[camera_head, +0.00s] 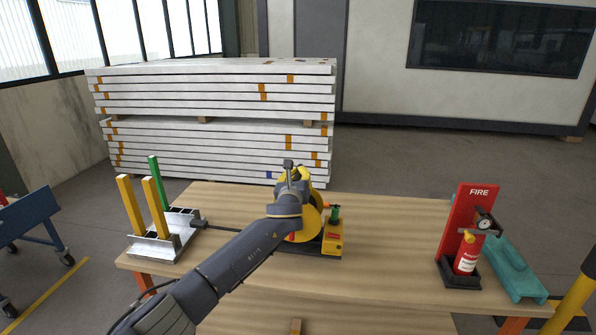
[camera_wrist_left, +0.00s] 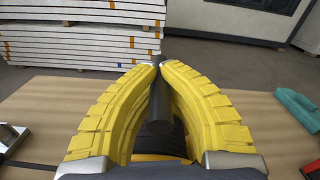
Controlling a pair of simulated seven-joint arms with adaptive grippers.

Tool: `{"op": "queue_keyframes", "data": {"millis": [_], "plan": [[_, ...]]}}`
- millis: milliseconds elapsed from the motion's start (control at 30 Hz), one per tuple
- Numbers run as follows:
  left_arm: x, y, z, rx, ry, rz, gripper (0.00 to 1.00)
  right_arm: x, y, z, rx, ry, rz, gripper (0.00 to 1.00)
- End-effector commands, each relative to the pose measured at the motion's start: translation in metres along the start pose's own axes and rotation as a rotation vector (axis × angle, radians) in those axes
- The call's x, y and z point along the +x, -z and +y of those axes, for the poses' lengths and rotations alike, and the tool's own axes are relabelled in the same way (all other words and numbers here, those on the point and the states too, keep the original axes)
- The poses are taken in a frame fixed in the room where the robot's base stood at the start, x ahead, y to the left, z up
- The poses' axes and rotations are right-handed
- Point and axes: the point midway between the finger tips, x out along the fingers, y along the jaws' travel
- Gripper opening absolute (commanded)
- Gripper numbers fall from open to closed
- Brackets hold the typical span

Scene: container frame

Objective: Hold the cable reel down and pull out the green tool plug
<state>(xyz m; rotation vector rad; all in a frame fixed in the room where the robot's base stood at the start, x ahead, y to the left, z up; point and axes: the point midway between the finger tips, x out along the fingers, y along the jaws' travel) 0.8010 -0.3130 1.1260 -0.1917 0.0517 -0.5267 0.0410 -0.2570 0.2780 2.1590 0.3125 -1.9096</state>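The cable reel (camera_head: 314,222) is yellow with a dark base and stands on the wooden table, partly hidden behind my left arm. The green tool plug (camera_head: 335,214) stands upright in the yellow socket box (camera_head: 333,237) at the reel's right side. My left gripper (camera_head: 296,181) is over the top of the reel. In the left wrist view its yellow fingers (camera_wrist_left: 159,68) curve around a dark bar (camera_wrist_left: 159,105), apparently the reel's handle, and their tips close against it. My right gripper is not in view.
A metal fixture (camera_head: 160,243) with yellow and green posts stands at the table's left. A fire extinguisher (camera_head: 467,254) on a red stand and a teal block (camera_head: 514,267) are at the right. The table (camera_head: 390,240) is clear between reel and extinguisher. Stacked panels (camera_head: 215,115) stand behind.

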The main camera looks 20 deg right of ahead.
Motion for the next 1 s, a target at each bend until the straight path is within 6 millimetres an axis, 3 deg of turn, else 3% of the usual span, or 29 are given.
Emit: {"op": "queue_keyframes", "data": {"millis": [1000], "plan": [[-0.002, 0.041, 0.005, -0.001, 0.004, -0.004, 0.00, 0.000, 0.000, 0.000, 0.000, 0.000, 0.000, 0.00]]}}
